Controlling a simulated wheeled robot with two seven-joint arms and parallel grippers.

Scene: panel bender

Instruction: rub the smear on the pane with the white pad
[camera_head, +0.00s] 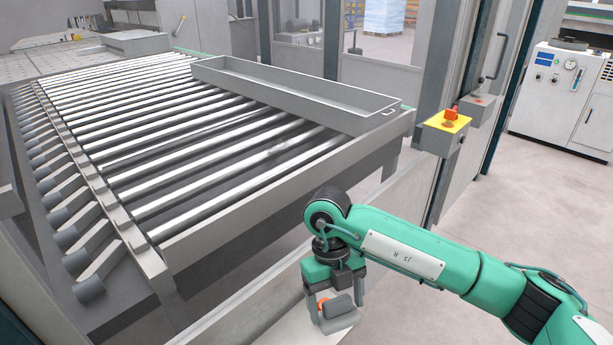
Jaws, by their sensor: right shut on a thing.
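My right gripper (336,290) is at the bottom centre, pointing down, at the end of my green arm. It is shut on a pad (340,318) with a grey block-like body that looks grey rather than white; a bit of orange shows beside it. A faint greyish smudge (283,147) shows over the rollers and may be the smear. The pane is see-through and its edges are hard to tell. The pad is well below and to the right of the smudge, apart from it. My left gripper is not in view.
A roller table (160,130) fills the left, with a long grey tray (290,90) across its far right. A yellow box with a red button (447,120) is on the frame at right. A pale surface (270,332) lies below the gripper. A white cabinet (560,90) stands back right.

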